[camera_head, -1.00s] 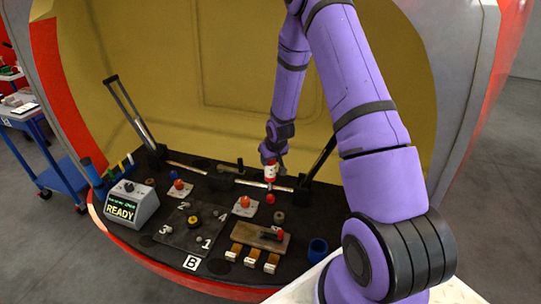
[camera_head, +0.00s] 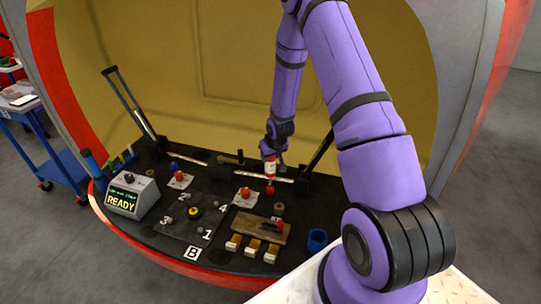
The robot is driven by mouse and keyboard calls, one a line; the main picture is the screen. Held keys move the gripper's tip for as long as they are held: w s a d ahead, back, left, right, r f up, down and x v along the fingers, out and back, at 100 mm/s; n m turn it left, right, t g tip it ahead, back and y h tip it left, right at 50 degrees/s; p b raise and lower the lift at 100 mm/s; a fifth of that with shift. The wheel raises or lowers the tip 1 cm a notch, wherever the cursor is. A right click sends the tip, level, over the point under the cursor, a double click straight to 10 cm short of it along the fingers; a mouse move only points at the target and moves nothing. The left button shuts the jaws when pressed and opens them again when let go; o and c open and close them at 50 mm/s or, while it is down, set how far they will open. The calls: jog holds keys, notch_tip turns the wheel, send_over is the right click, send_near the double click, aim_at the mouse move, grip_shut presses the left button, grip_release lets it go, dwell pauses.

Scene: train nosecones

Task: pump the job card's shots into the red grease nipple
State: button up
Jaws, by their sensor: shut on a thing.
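My gripper (camera_head: 273,153) is at the back of the dark deck, under the purple arm. It is shut on a small red and white pump-like tool (camera_head: 270,168), held about upright. The red grease nipple (camera_head: 269,190) is directly below the tool, at the deck's rear right. The tool's lower end looks very close to the nipple; I cannot tell if they touch. The fingers are small and partly hidden by the tool and wrist. No readable job card shows; a grey box (camera_head: 131,194) has a display reading READY.
Two red-knobbed white plates (camera_head: 245,196) stand left of the nipple. A numbered dark plate (camera_head: 193,212), a wooden block (camera_head: 260,227) and a blue cup (camera_head: 317,240) lie nearer the front. Black struts (camera_head: 131,104) rise at both sides. A blue cart (camera_head: 48,162) stands at far left.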

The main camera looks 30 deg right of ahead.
jog(key=shift+f, duration=0.5)
dwell(0.8)
jog(key=shift+r, duration=2.75)
jog(key=s+a+n, duration=0.1)
jog(key=a, duration=1.2)
jog(key=shift+m, duration=0.5)
jog(key=d, duration=0.8)
jog(key=w+d+r, duration=0.1)
jog(key=d, duration=0.4)
jog(key=shift+r, duration=0.1)
jog(key=shift+f, duration=3.35)
